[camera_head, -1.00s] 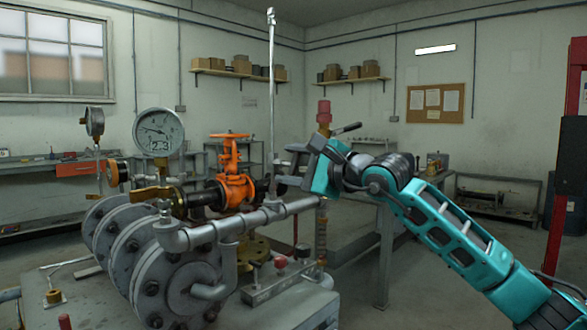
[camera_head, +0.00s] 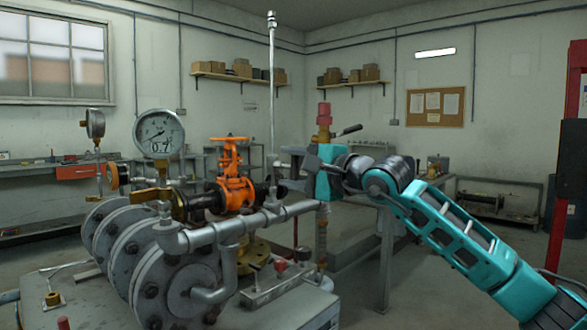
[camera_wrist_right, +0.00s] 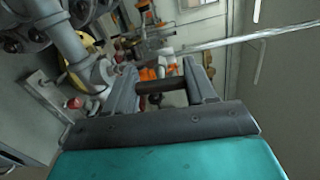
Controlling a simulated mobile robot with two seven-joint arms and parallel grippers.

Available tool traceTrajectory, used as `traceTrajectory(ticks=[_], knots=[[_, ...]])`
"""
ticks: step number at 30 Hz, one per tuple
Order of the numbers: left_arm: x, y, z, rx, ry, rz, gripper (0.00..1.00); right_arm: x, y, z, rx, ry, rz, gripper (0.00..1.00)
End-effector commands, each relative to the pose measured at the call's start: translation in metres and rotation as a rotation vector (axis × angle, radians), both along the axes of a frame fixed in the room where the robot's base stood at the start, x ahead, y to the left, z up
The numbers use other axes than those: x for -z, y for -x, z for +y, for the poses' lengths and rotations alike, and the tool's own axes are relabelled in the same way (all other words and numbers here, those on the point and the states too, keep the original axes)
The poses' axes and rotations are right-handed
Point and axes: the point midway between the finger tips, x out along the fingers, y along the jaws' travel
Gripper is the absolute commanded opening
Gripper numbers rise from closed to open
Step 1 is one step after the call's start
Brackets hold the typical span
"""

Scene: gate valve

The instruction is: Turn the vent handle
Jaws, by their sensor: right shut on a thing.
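The vent handle shows in the right wrist view as a dark brown bar (camera_wrist_right: 162,86) lying across between the two finger pads. In the head view it is mostly hidden by my gripper. My right gripper (camera_head: 288,172) is shut on it, beside the foot of the tall thin vent pipe (camera_head: 272,85). The right gripper also shows in the right wrist view (camera_wrist_right: 163,78), with a finger at each end of the bar. The round pressure gauge (camera_head: 158,134) on the left shows about 0.7 on its display. My left gripper is not in view.
An orange gate valve (camera_head: 233,183) stands just left of my right gripper. Grey flanges (camera_head: 178,278) and a grey pipe (camera_head: 222,231) lie in front. A red-capped brass fitting (camera_head: 324,116) with a black lever rises behind the gripper. Floor is free at the right.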

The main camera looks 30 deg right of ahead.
Motion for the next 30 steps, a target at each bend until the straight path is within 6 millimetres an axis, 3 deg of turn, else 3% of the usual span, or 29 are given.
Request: traceTrajectory(ticks=[3,4,11,22,30], knots=[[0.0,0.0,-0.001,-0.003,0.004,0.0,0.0,-0.001,0.001,0.003,-0.007,-0.002,-0.003,0.25],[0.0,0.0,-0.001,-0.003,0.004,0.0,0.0,-0.001,0.001,0.003,-0.007,-0.002,-0.003,0.57],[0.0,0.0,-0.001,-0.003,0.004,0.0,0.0,0.0,0.001,0.002,-0.004,-0.001,0.0,0.79],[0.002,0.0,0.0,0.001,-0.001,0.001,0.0,0.001,0.006,-0.002,0.0,0.0,0.001,0.81],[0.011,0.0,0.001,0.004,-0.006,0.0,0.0,0.004,0.047,-0.017,0.002,0.004,0.002,0.81]])
